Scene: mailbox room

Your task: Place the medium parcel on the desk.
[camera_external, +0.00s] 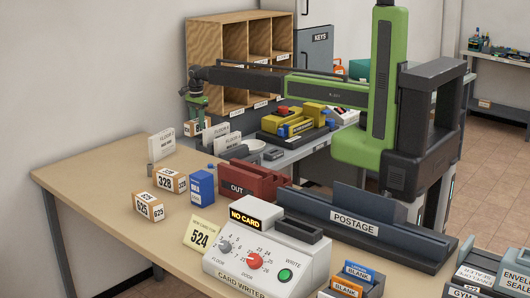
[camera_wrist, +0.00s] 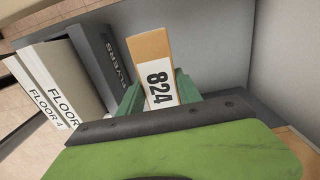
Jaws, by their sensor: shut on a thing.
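In the wrist view, a tan parcel labelled 824 (camera_wrist: 152,60) sits between the green fingers of my gripper (camera_wrist: 158,92). In the external view, my gripper (camera_external: 196,112) is at the back left, low in front of the wooden pigeonholes, with the small parcel (camera_external: 192,128) at its fingertips. Whether the parcel touches a surface below, I cannot tell. The wooden desk (camera_external: 100,180) is in the foreground. On it stand two tan parcels, one labelled 329 (camera_external: 170,180) and one labelled 625 (camera_external: 149,207). No label names a parcel as medium.
A blue box (camera_external: 202,185), a red OUT tray (camera_external: 255,182), a card writer (camera_external: 265,250) and a POSTAGE unit (camera_external: 350,222) occupy the desk. The desk's left part is clear.

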